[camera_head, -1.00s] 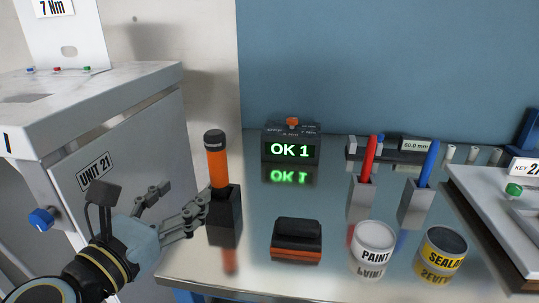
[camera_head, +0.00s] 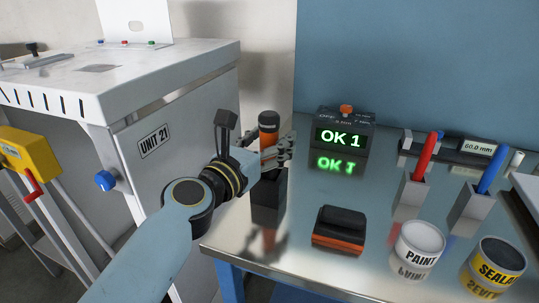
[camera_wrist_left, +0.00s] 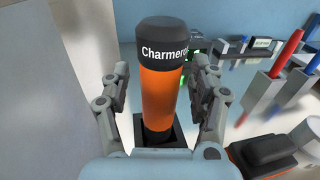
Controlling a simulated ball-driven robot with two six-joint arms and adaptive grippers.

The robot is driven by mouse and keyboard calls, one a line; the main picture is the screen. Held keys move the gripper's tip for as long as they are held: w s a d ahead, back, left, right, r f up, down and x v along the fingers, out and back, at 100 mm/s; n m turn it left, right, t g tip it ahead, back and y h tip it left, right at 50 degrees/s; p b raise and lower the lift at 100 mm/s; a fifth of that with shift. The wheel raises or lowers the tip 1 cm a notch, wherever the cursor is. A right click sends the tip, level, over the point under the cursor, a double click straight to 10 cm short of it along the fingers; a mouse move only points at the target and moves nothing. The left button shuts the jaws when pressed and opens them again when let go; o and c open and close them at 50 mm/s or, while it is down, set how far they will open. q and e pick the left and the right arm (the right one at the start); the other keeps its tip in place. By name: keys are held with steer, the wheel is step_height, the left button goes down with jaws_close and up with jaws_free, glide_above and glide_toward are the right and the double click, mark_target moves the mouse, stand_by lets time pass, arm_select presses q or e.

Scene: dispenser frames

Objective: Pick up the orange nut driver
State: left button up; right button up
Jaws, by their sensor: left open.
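The orange nut driver (camera_head: 268,123) has an orange handle with a black cap and stands upright in a black holder (camera_head: 268,190) at the left end of the shiny bench. My left gripper (camera_head: 278,153) is open at the handle and hides part of it in the head view. In the left wrist view the handle (camera_wrist_left: 160,95) stands between the two open fingers, with gaps on both sides. The cap reads "Charmer" with its end cut off by the curve. The tool's lower end is hidden in the holder (camera_wrist_left: 157,136). My right gripper is not in view.
A grey UNIT 21 cabinet (camera_head: 190,150) stands close left of the bench. Right of the holder are a black and orange block (camera_head: 340,227), an OK 1 display (camera_head: 343,137), red (camera_head: 424,158) and blue (camera_head: 491,168) pens in holders, and PAINT (camera_head: 420,243) and SEALANT (camera_head: 497,262) cans.

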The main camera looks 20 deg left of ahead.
arm_select(q)
steer(key=shift+s, duration=0.1)
steer(key=shift+c, duration=0.4)
jaws_close()
steer(key=shift+r, duration=0.15)
